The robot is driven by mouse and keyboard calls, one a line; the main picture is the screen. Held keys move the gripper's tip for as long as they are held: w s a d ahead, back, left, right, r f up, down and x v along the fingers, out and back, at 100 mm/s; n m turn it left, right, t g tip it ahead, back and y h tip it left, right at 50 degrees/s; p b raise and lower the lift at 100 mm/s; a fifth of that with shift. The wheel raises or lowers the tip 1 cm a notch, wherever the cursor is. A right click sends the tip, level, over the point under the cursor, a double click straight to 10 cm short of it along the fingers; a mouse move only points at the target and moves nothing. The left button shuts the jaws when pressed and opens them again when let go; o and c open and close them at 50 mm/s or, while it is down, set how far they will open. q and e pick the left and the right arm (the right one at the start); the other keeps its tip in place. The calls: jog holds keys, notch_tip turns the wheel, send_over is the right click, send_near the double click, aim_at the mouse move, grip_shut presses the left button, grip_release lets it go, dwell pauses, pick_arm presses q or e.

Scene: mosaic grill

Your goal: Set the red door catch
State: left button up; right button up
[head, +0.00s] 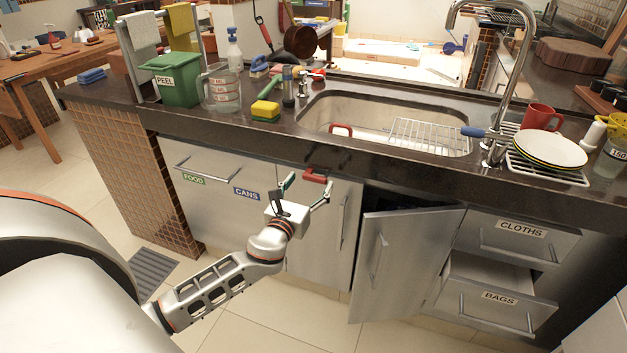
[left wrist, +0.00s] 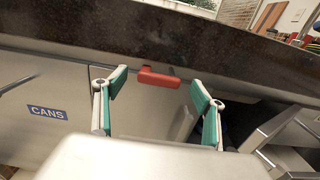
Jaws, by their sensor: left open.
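The red door catch (head: 315,176) is a small red lever on the cabinet front, just under the dark counter edge. In the left wrist view the catch (left wrist: 158,77) lies roughly level, seen between and beyond the fingertips. My left gripper (head: 306,186) is in front of the cabinet, close to the catch. Its green-padded fingers (left wrist: 160,86) are spread wide and empty, one on each side of the catch in the picture. I cannot tell whether either finger touches it. My right gripper is in neither view.
The dark counter edge (head: 250,141) overhangs the catch. To the right a cabinet door (head: 405,265) stands ajar. The BAGS drawer (head: 490,300) is pulled out and the CLOTHS drawer (head: 520,238) is above it. FOOD and CANS labels mark the front panel (head: 215,205) at left.

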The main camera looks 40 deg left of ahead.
pick_arm(q)
jog(key=shift+x, duration=0.95)
jog(key=shift+w, duration=0.4)
jog(key=c, duration=1.1)
